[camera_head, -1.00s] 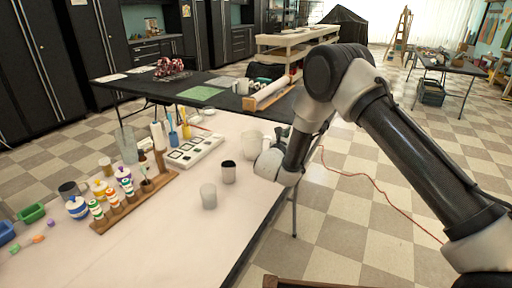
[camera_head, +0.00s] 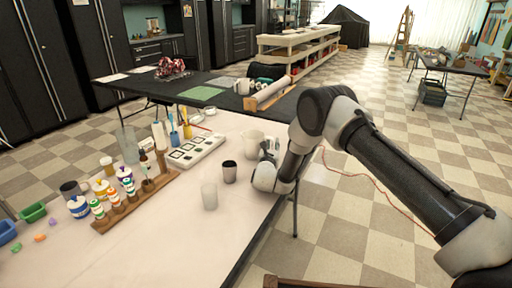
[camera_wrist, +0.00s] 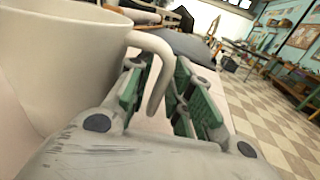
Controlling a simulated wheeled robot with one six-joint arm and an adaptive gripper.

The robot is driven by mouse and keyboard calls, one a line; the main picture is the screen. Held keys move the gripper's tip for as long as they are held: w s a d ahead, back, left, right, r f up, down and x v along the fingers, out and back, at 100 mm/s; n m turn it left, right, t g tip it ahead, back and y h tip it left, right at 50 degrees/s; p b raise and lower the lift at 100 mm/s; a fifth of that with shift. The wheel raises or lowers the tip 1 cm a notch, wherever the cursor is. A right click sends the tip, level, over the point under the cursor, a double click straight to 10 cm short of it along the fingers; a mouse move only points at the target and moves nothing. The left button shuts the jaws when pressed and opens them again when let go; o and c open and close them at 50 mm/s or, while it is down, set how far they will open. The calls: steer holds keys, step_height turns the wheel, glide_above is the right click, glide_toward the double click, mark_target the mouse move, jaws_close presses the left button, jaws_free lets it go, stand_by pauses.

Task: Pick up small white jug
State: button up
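The small white jug (camera_head: 250,142) stands upright on the pale table, near its right edge. In the wrist view the jug (camera_wrist: 60,60) fills the left side, very close, with its handle (camera_wrist: 158,65) facing my gripper. My gripper (camera_wrist: 160,95) has green-padded fingers that stand apart, with the handle between them. I cannot tell whether a pad touches the handle. In the head view my wrist hides most of the gripper (camera_head: 270,148), which is just right of the jug.
A dark-topped grey cup (camera_head: 229,172) and a whitish cup (camera_head: 209,196) stand in front of the jug. A dark table (camera_head: 225,92) stands behind.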

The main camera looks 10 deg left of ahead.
steer(key=shift+c, duration=0.3)
jaws_close()
steer(key=shift+r, duration=0.1)
